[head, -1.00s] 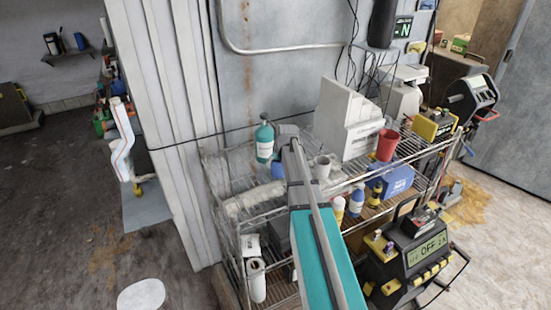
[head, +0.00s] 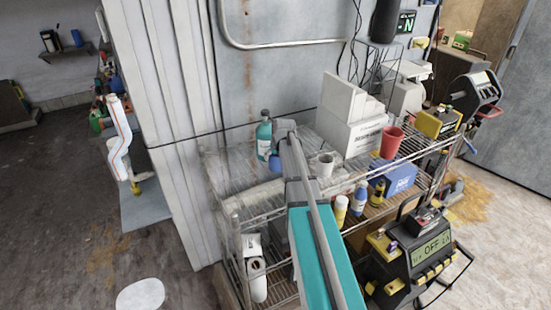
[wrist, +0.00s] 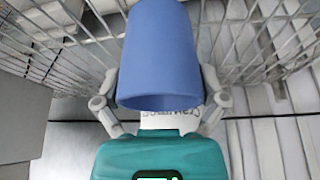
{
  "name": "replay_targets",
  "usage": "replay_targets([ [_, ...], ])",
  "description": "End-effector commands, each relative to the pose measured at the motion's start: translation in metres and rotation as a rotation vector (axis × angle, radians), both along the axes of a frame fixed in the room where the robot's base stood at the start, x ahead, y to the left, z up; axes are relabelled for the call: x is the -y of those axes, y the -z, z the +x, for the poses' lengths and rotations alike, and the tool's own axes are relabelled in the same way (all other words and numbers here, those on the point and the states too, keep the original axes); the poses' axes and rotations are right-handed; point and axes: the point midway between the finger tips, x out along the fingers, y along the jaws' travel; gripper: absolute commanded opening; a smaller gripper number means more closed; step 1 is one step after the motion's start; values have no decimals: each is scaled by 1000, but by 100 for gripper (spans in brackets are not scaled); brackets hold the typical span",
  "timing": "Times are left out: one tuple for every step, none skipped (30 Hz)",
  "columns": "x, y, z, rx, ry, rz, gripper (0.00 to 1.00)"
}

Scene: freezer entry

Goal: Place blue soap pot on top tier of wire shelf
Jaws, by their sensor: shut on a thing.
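The blue soap pot (head: 275,164) shows small in the head view, partly behind my arm, over the left part of the wire shelf's top tier (head: 232,171). In the wrist view the blue pot (wrist: 158,55) fills the upper middle, its wider end toward the camera. My gripper (wrist: 158,82) has a finger on each side of it and is shut on it. In the head view my gripper (head: 268,154) is small and hard to make out. Wire grid shows behind the pot in the wrist view. I cannot tell whether the pot touches the tier.
A grey mug (head: 325,165), a white box (head: 355,134) and a red cup (head: 391,141) stand on the top tier, right of my arm. Bottles and a blue box (head: 400,179) stand below. A ribbed wall (head: 178,130) is close on the left. The tier's left end looks clear.

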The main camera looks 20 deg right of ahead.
Motion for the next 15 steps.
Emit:
replay_targets([
  [0, 1, 0, 0, 0, 0, 37],
  [0, 1, 0, 0, -1, 0, 37],
  [-1, 1, 0, 0, -1, 0, 37],
  [-1, 1, 0, 0, -1, 0, 37],
  [-1, 1, 0, 0, -1, 0, 37],
  [-1, 1, 0, 0, -1, 1, 37],
  [-1, 1, 0, 0, -1, 1, 37],
  [-1, 1, 0, 0, -1, 1, 37],
  [-1, 1, 0, 0, -1, 1, 37],
  [-1, 1, 0, 0, -2, 0, 37],
  [-1, 1, 0, 0, -2, 0, 37],
  [-1, 2, 0, 0, -2, 0, 37],
  [-2, 3, 0, 0, -2, 0, 37],
  [-2, 3, 0, 0, -2, 0, 37],
  [-2, 4, 0, 0, -2, 0, 37],
])
